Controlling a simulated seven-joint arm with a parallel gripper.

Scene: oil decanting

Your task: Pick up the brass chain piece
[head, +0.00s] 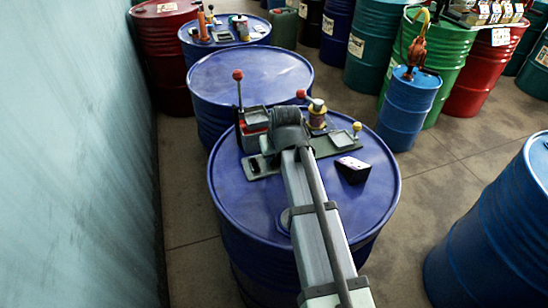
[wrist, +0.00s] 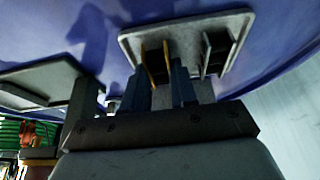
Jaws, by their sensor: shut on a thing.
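My gripper (wrist: 168,75) shows in the wrist view with its fingers close together over a pale grey plate. Between the fingertips is a small dark piece with thin brass-coloured edges (wrist: 153,62), most likely the brass chain piece. It looks upright and close to the plate; I cannot tell whether it touches. In the head view my arm and wrist hide the fingers and the piece, above the grey-green plates on the near blue drum (head: 240,195).
On the drum top stand a red-knobbed lever (head: 238,90), a brass cylinder (head: 317,115), a small tray (head: 341,138) and a black wedge-shaped box (head: 352,170). Another dark upright holder (wrist: 216,52) stands on the plate beside my fingers. The drum's front left top is clear.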

